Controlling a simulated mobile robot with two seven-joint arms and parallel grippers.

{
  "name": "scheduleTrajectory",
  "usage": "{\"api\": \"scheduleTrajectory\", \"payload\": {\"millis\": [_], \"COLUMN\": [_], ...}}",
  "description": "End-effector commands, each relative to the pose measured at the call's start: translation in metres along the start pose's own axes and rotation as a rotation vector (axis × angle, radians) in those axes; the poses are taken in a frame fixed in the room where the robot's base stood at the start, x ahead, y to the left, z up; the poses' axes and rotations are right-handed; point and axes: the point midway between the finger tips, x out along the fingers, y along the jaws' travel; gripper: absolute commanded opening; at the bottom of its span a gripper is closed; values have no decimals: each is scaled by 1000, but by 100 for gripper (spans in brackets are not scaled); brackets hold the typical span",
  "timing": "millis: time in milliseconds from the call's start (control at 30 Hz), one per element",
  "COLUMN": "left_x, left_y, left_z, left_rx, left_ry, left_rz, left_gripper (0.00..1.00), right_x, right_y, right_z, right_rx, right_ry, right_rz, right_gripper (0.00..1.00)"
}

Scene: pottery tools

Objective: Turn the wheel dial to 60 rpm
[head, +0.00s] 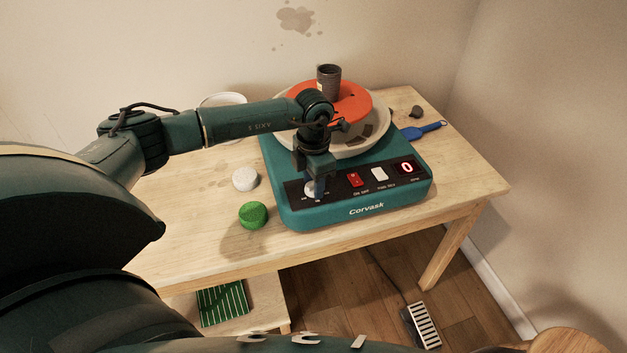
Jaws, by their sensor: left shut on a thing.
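The teal pottery wheel (350,211), marked Corvask, stands on the wooden table. Its dial (313,192) is at the left end of the black front panel, mostly hidden by my gripper. My left gripper (317,184) points down over the dial and is shut on it. A red switch (354,180) and a white switch (379,175) sit between the dial and the display. My right gripper is not in view.
An orange disc (352,107) on the wheel bears a dark cup (328,82). A green round thing (253,215) and a white one (245,179) lie left of the wheel. A blue tool (422,131) lies to its right. A foot pedal (423,326) is on the floor.

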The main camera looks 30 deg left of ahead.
Motion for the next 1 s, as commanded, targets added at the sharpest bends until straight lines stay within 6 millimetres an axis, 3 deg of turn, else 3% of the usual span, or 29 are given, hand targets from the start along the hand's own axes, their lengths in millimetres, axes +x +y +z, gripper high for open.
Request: {"api": "scheduleTrajectory", "payload": {"millis": [33,67,300,667,1000], "left_x": [-1,-1,-1,-9,-79], "left_y": [1,1,0,1,1], "left_z": [1,1,0,1,1], "left_rx": [-1,-2,-2,-2,-1], "left_ry": [-3,-3,-2,-4,-6], "left_rz": [2,2,1,1,3], "left_gripper": [15,40,59,59,59], "right_x": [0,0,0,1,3], "right_y": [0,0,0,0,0], "right_z": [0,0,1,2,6], "right_rx": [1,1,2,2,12], "right_ry": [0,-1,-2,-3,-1], "right_rz": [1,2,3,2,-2], "right_gripper": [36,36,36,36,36]}}
